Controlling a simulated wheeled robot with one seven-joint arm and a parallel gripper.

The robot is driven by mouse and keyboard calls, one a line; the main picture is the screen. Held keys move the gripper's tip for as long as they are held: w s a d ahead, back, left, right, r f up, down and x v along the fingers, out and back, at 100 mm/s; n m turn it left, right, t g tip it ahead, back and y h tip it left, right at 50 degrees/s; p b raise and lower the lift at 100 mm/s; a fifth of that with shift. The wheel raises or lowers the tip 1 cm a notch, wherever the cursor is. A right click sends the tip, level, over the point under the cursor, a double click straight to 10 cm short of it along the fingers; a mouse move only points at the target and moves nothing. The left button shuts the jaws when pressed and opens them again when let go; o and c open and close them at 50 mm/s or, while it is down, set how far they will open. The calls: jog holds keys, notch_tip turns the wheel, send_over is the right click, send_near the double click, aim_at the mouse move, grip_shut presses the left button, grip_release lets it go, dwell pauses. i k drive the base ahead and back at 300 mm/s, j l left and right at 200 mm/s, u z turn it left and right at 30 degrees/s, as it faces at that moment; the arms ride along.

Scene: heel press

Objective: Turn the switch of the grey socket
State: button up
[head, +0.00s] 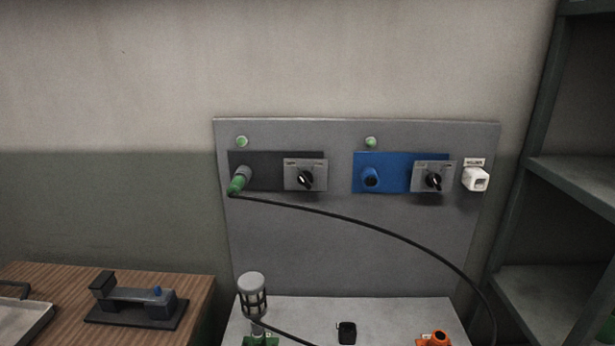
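The grey socket is a dark grey plate (269,172) at the left of the upright panel, in the head view. A green plug (239,180) sits at its left end with a black cable running from it. Its switch is a black rotary knob (306,178) with a light pointer mark, on a lighter grey plate (293,165) at the right end. The pointer looks tilted; the small labels above it are too small to read. A green lamp (241,141) is above the socket. My gripper is not in view.
A blue socket (370,178) with its own knob (434,181) and a white box (476,179) are to the right. The cable (385,227) arcs across the panel (345,270). Below, a grey bench (305,317) holds a caged lamp (252,293). Shelves (573,182) stand right.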

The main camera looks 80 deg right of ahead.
aim_at(305, 178)
jog(key=z, duration=2.55)
